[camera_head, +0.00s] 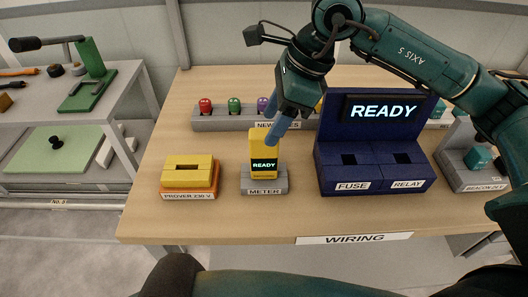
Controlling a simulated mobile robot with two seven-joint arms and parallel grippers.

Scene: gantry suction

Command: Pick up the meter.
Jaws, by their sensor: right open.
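The meter (264,153) is a yellow upright block with a dark screen reading READY. It stands in a grey holder (264,187) labelled METER, near the front of the wooden table. My right gripper (270,140) reaches down from above, with blue fingers at the top right of the meter. The gripper is open. One fingertip overlaps the meter's upper edge in the picture; I cannot tell whether it touches. The far finger is mostly hidden. My left gripper is not in view.
Left of the meter is a yellow and orange block (188,177) labelled PROVER 230 V. To the right stands a blue READY station (340,150) with FUSE and RELAY slots. Behind is a grey rack (218,122) of coloured parts. Bare wood (215,225) lies in front.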

